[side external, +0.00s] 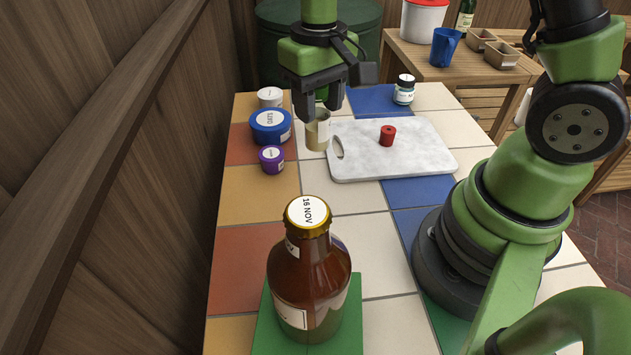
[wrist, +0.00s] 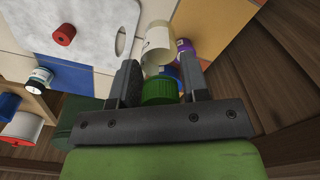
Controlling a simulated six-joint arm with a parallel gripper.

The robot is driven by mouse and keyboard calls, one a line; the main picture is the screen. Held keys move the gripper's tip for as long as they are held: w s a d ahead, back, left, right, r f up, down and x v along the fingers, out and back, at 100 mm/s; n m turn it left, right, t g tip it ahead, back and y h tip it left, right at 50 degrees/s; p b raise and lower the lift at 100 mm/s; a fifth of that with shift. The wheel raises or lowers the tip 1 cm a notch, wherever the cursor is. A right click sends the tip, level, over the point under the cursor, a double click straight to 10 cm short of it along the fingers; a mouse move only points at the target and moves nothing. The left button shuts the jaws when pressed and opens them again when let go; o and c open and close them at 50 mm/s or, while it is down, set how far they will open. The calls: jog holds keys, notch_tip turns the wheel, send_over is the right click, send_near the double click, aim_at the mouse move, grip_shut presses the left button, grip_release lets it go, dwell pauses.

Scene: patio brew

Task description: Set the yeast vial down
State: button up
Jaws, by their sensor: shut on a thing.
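The yeast vial (side external: 318,134) has a cream lower body with a pale label and a green cap. My gripper (side external: 318,106) is shut on it near the cap and holds it roughly upright, just left of the marble board's handle end. I cannot tell whether its base touches the tiles. In the wrist view the vial's green ribbed cap (wrist: 160,91) sits between the fingers (wrist: 160,78), with its pale label (wrist: 157,40) beyond.
The marble board (side external: 420,158) carries a red stopper (side external: 388,136). A blue tub (side external: 270,128), a purple jar (side external: 271,160) and a white-lidded jar (side external: 270,97) stand left. A small labelled bottle (side external: 404,91) is behind. A brown bottle (side external: 309,280) stands in front.

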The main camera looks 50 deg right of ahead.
notch_tip(320, 180, down, 10)
jog(key=shift+r, duration=0.2)
dwell(0.4)
jog(key=shift+f, duration=0.15)
jog(key=o, duration=0.9)
